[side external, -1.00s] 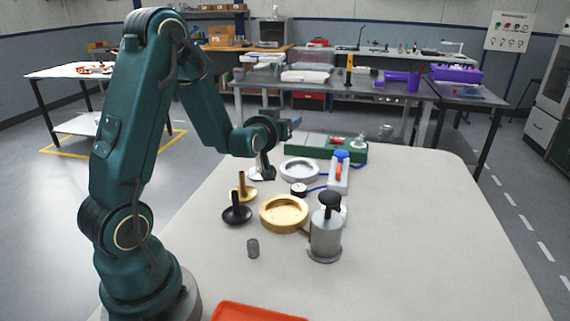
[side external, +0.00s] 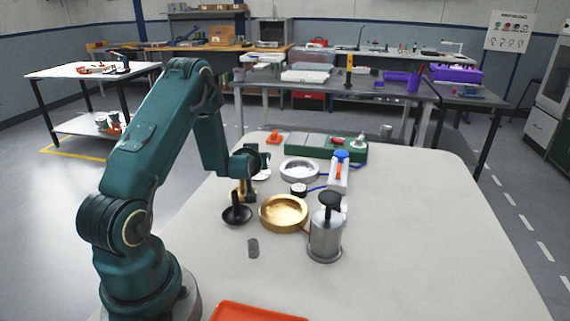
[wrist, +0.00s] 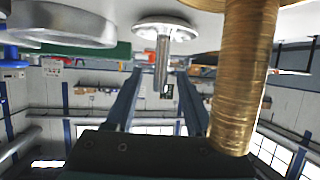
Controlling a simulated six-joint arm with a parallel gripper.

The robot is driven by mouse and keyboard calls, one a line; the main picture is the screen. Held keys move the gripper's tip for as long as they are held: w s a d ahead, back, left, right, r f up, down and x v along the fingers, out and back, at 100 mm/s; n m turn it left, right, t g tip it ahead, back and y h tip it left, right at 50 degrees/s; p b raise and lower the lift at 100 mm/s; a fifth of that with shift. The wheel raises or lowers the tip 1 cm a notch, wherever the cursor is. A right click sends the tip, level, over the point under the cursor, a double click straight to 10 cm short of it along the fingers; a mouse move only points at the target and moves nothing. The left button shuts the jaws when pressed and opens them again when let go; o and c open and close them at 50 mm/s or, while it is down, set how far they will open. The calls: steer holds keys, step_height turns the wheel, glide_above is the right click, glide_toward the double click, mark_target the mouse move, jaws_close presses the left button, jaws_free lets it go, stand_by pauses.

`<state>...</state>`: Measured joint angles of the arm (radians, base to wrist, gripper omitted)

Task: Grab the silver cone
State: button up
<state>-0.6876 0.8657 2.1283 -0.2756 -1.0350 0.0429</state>
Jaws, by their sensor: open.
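The silver cone (wrist: 164,27) has a round flared base and a thin stem. In the wrist view it appears upside down, ahead of my gripper, with its stem pointing toward the gap between the fingers. In the side view only part of its pale base (side external: 263,174) shows behind my gripper. My gripper (wrist: 159,76) is open and empty; its two fingers stand on either side of the line to the stem. The fingertips look short of the stem, though depth is hard to judge. In the side view my gripper (side external: 251,163) is low over the table's left side.
A brass cone (wrist: 240,75) stands very close on the right in the wrist view. A black cone (side external: 237,215), gold ring housing (side external: 284,225) and silver ring housing (side external: 299,175) are nearby. A grey pump bottle (side external: 326,240) stands right. The table's right side is clear.

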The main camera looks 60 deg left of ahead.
steer(key=shift+w+a+f, duration=0.1)
steer(key=shift+c, duration=0.3)
jaws_close()
